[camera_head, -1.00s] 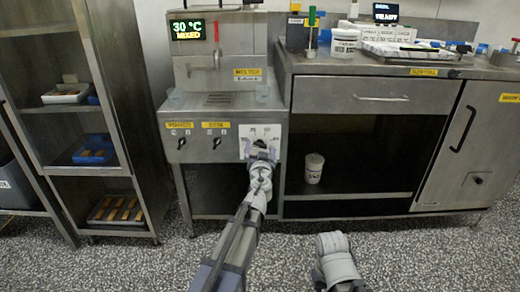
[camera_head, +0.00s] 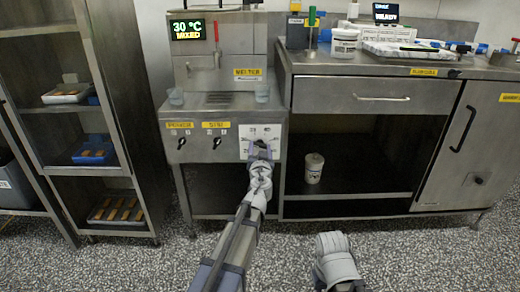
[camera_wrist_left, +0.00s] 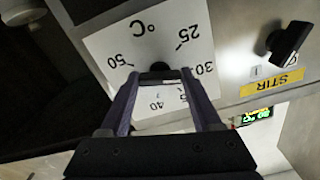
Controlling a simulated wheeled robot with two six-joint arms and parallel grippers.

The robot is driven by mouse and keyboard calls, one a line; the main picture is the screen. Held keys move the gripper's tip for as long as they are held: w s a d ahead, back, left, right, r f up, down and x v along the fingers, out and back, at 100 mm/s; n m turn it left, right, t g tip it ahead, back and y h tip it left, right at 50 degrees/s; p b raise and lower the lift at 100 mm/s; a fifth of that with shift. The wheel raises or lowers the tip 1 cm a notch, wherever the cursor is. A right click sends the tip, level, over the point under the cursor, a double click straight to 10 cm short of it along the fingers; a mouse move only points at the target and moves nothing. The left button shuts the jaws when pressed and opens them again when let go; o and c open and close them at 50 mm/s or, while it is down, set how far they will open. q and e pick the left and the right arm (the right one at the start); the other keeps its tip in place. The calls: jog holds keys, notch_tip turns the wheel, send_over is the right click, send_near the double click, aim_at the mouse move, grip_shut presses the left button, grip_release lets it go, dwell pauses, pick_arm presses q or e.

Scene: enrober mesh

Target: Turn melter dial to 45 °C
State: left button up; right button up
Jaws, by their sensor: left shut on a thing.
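The melter dial is a black knob (camera_wrist_left: 160,67) on a white scale plate (camera_wrist_left: 112,46) marked °C, with 25, 30, 40 and 50 readable in the left wrist view. The plate also shows on the melter front (camera_head: 250,132) in the head view. My left gripper (camera_wrist_left: 158,76) is shut on the knob, its two fingers on either side of it. The fingers cover part of the scale, and the knob's pointer is hidden. The melter display (camera_head: 188,30) reads 30 °C and MIXED. My right arm's grey link shows at the bottom of the head view; its jaws are not visible.
Two other black knobs, the power knob (camera_head: 181,142) and stir knob (camera_head: 216,142), sit left of the dial. The stir knob also shows in the wrist view (camera_wrist_left: 288,42). A steel counter (camera_head: 350,65) stands right, a tray rack (camera_head: 98,200) left.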

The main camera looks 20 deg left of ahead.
pick_arm(q)
jog(key=shift+m, duration=0.3)
jog(key=shift+c, duration=0.3)
jog(key=m, duration=0.2)
jog(key=shift+m, duration=0.4)
jog(key=m, duration=0.4)
jog(key=shift+m, duration=0.3)
jog(key=m, duration=0.3)
jog(key=shift+m, duration=0.3)
jog(key=m, duration=0.3)
jog(key=shift+m, duration=0.3)
jog(key=m, duration=1)
jog(key=shift+m, duration=2.2)
